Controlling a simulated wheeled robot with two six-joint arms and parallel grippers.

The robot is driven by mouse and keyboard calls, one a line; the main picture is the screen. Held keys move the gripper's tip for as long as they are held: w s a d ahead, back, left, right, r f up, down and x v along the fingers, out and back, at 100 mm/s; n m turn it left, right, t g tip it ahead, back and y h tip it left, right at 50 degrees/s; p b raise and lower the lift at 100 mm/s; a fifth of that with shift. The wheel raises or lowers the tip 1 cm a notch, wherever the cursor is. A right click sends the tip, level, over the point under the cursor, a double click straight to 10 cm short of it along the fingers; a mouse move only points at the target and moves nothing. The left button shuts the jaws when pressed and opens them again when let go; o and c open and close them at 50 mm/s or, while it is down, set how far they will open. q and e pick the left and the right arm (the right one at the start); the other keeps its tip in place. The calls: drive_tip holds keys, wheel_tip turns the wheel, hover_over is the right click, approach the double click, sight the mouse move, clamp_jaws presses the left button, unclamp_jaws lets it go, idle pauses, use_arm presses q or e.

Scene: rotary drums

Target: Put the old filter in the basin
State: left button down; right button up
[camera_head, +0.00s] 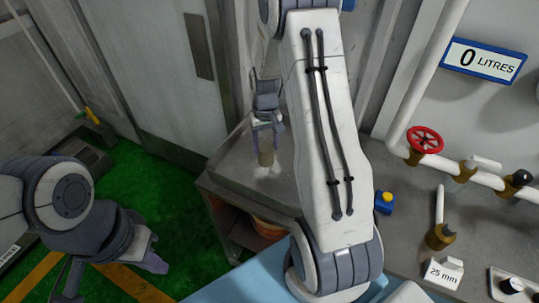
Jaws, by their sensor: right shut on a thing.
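The old filter, a small brownish cylinder (266,158), hangs upright below my right gripper (266,132). My right gripper points down and is shut on its upper end. The filter is over the grey metal basin (228,172), inside its outline. I cannot tell whether its lower end touches the basin floor. My right arm hides the basin's right part.
A red valve wheel (426,139) and white pipe run along the right wall, under a "0 LITRES" sign (484,60). A "25 mm" label (442,273), a brass fitting (440,236) and a blue-yellow item (384,202) are on the grey counter. An orange container (269,229) sits below the basin.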

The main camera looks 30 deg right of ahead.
sight(266, 148)
wheel_tip(266, 148, down, 4)
drive_tip(key=shift+f+p, duration=0.1)
drive_tip(key=shift+p, duration=0.5)
drive_tip(key=shift+f, duration=0.3)
drive_tip(key=shift+f, duration=0.1)
drive_tip(key=shift+f, duration=0.1)
drive_tip(key=o, duration=1.4)
drive_tip(key=shift+c, duration=0.2)
